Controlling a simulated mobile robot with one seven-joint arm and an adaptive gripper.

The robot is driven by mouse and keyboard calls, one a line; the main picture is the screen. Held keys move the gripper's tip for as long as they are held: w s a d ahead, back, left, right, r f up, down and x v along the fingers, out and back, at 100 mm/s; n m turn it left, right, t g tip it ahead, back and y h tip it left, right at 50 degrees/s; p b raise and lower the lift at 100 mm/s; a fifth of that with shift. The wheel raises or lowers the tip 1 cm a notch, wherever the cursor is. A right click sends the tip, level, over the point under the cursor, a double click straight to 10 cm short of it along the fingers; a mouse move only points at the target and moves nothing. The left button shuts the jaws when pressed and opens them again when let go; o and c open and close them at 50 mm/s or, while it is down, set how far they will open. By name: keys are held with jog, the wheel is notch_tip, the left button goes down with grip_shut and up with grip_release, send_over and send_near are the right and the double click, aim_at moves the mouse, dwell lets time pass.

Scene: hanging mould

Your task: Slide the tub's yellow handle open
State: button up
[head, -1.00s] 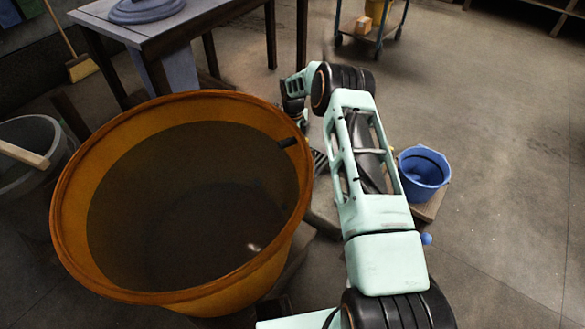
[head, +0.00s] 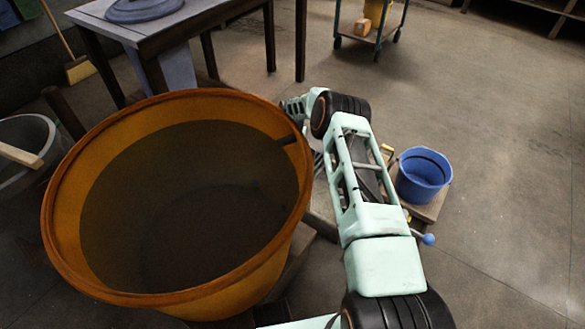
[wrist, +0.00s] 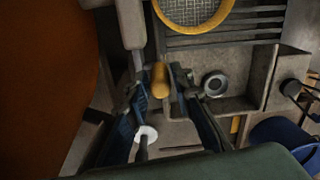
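The large orange tub (head: 60,205) stands left of my arm in the head view, open at the top. Its brown-red wall (wrist: 45,80) fills the left of the wrist view. The yellow handle (wrist: 160,80) shows near the middle of the wrist view, at the end of a grey fitting. My gripper (wrist: 158,86) is open, with one finger on each side of the handle. I cannot tell whether either finger touches it. In the head view the handle and fingertips are hidden behind the tub and my arm.
A blue bucket (head: 424,176) stands right of my arm; it also shows in the wrist view (wrist: 282,138). A round yellow-rimmed sieve (wrist: 195,10) and grey slats lie beyond the handle. A table (head: 200,35) stands behind the tub. Floor at right is clear.

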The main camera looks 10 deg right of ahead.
grip_shut()
jog(key=shift+s+d+r+p, duration=0.2)
jog(key=shift+s+d+p, duration=0.1)
jog(key=shift+p, duration=0.15)
jog(key=s+d+p, duration=0.1)
jog(key=s+d, duration=0.1)
jog(key=s+d+p, duration=0.1)
jog(key=s+d, duration=0.1)
jog(key=shift+f+p, duration=0.25)
jog(key=shift+p, duration=0.05)
jog(key=shift+s, duration=0.1)
jog(key=shift+o, duration=2.4)
grip_release()
